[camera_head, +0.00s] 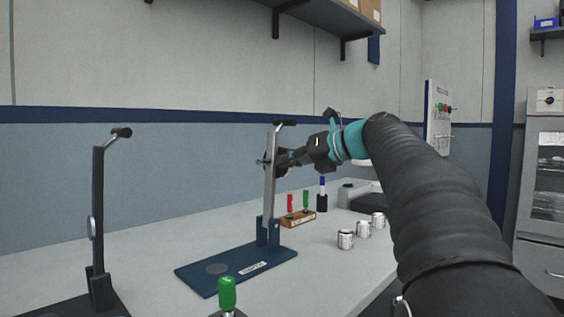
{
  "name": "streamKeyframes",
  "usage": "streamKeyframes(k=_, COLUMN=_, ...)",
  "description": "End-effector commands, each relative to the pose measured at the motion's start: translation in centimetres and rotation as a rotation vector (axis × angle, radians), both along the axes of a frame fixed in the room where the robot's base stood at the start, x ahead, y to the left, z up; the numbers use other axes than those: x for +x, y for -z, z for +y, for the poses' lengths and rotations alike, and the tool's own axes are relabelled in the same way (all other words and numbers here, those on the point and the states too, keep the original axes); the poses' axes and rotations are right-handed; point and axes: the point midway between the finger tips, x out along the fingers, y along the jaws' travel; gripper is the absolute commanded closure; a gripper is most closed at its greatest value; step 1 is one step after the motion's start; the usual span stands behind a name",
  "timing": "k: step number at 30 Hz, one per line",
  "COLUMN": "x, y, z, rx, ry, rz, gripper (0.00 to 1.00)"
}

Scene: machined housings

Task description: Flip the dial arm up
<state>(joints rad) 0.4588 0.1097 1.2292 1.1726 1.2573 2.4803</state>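A silver-grey dial arm (271,185) with a black handle (286,123) at its top stands nearly upright on a labelled dark blue base plate (236,266). It is hinged at a blue bracket near the plate's right end. My gripper (282,160) comes from the right and is at the upper part of this arm. Its fingers overlap the arm there, and I cannot tell whether they touch or grip it. Small dark and metal parts also stick out on the arm's left side at that height.
A second fixture with a dark upright arm (98,210) stands at the left. A green knob (227,293) is at the front. Several metal cylinders (346,240) and a wooden holder (298,219) with red and green tools stand to the right on the pale bench (160,245). A shelf hangs above.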

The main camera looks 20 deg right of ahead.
Motion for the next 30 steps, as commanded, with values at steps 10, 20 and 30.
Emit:
streamKeyframes(k=10, x=0.4, y=0.0, z=-1.4, rx=0.002, ry=0.028, rz=-0.004, gripper=1.0)
streamKeyframes(k=20, x=0.1, y=-0.1, z=-0.8, rx=0.002, ry=0.028, rz=-0.003, gripper=1.0)
streamKeyframes(k=30, x=-1.7, y=-0.5, z=2.9, rx=-0.007, ry=0.015, rz=-0.001, gripper=1.0)
